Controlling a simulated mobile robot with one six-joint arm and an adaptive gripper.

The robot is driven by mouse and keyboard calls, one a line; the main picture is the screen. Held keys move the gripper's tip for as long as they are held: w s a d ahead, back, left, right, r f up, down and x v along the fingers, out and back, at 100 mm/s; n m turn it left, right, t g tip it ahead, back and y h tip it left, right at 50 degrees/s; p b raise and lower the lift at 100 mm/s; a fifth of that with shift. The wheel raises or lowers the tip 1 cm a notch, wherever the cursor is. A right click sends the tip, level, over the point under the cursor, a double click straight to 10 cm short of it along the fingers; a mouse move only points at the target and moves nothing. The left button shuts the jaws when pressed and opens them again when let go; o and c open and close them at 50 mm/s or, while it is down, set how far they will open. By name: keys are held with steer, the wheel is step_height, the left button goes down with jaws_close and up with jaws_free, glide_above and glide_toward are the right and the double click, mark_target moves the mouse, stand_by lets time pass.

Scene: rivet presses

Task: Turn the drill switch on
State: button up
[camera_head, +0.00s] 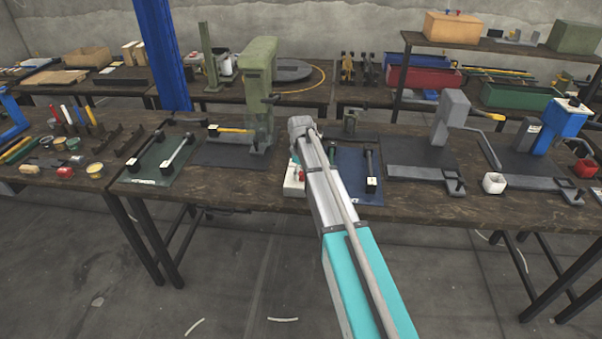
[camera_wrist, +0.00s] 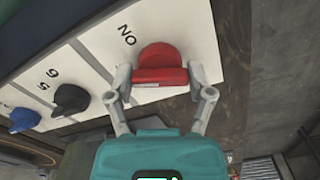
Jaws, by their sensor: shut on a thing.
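In the wrist view a red rotary switch (camera_wrist: 160,66) stands on a white panel (camera_wrist: 100,45), with the letters of "ON" printed beside it. My gripper (camera_wrist: 161,77) is shut on the red switch, with one finger at each side. The same white box (camera_head: 292,186) shows small at the front edge of the bench in the head view, partly behind my arm.
The white panel also carries a black knob (camera_wrist: 70,99) and a blue knob (camera_wrist: 24,120). On the bench (camera_head: 425,207) a green press (camera_head: 260,85) stands behind left. A grey press (camera_head: 450,115) and a blue press (camera_head: 563,118) stand to the right.

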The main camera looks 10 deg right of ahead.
steer(key=m, duration=0.4)
steer(key=shift+m, duration=0.3)
steer(key=m, duration=0.5)
stand_by(0.3)
steer(key=o, duration=1.1)
steer(key=shift+n, duration=0.3)
